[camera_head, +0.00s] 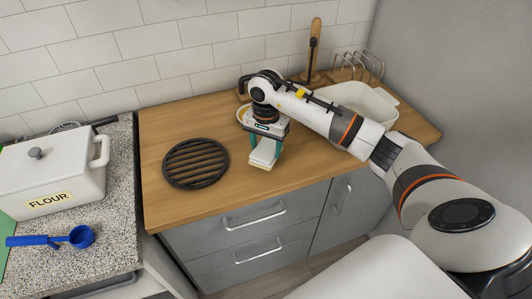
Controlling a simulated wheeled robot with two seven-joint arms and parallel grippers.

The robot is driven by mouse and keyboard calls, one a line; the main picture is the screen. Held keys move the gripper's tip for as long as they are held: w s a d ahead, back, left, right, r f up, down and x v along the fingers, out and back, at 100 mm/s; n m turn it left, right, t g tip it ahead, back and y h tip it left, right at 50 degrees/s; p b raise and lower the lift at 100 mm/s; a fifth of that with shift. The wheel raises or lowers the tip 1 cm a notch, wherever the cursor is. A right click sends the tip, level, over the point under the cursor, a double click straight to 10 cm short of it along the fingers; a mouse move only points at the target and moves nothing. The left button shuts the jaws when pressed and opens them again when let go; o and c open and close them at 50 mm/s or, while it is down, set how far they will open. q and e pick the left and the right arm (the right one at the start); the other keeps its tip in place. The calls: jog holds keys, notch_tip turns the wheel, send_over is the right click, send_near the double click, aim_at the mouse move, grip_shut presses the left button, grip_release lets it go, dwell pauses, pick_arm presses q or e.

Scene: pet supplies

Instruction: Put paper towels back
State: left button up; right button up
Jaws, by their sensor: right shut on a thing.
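My right gripper (266,146) hangs over the wooden counter, near its front edge and to the right of the black trivet. It is shut on a pale, block-like thing (262,157), white with yellowish edges, which looks like the paper towels. The gripper and wrist hide its upper part, and I cannot tell whether its lower end touches the counter. A wooden upright holder (314,45) with a dark part along it stands at the back by the wall. My left gripper is out of view.
A round black slatted trivet (196,163) lies left of the gripper. A white flour box (45,170) and a blue scoop (80,237) are on the speckled counter at left.

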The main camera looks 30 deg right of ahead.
aim_at(266, 149)
notch_tip(266, 149, down, 3)
jog(key=shift+s+f+p, duration=0.1)
jog(key=shift+p, duration=0.4)
jog(key=shift+f, duration=0.2)
jog(key=shift+f, duration=0.1)
jog(key=shift+f+b, duration=0.15)
jog(key=shift+b, duration=0.2)
jog(key=o, duration=0.9)
jog(key=shift+o, duration=0.2)
